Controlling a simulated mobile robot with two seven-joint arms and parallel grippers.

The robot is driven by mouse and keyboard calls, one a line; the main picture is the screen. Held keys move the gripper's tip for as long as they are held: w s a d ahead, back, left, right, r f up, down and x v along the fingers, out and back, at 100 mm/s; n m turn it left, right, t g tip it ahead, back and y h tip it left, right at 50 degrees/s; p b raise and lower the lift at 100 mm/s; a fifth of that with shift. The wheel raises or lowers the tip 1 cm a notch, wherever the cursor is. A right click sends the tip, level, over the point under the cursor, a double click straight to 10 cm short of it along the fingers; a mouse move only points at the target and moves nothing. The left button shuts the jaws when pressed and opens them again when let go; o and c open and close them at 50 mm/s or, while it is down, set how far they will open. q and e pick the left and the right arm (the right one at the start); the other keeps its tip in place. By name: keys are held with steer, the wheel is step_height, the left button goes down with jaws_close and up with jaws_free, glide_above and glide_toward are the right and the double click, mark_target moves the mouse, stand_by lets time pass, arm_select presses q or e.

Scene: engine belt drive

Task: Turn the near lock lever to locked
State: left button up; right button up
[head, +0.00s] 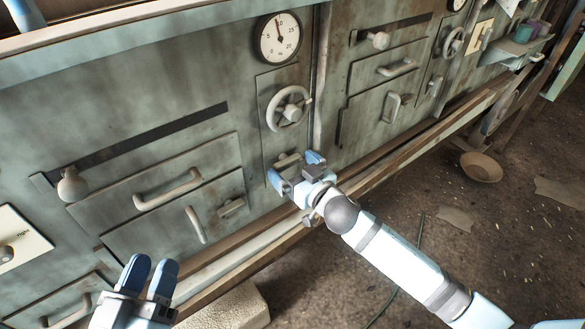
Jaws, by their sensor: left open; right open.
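A short pale lever (288,158) sits below the near handwheel in the head view and looks roughly level. I take it as the near lock lever; its lower part is hidden by my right gripper. My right gripper (295,170) is open at this lever, with one blue fingertip to its lower left and one to its right. I cannot tell whether it touches the lever. My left gripper (150,275) is open and empty at the lower left, its blue fingers pointing up, well away from the lever.
The near handwheel (289,108) and a round gauge (279,38) are above the lever. A small latch (231,207) and a curved handle (168,189) are to the left. A rail (240,262) runs along the panel's foot. A bowl (481,167) lies on the floor.

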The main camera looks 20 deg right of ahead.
steer(key=shift+w+a, duration=0.1)
steer(key=shift+w, duration=0.2)
steer(key=c, duration=0.7)
arm_select(q)
steer(key=shift+r, duration=0.3)
arm_select(e)
steer(key=shift+c, duration=0.2)
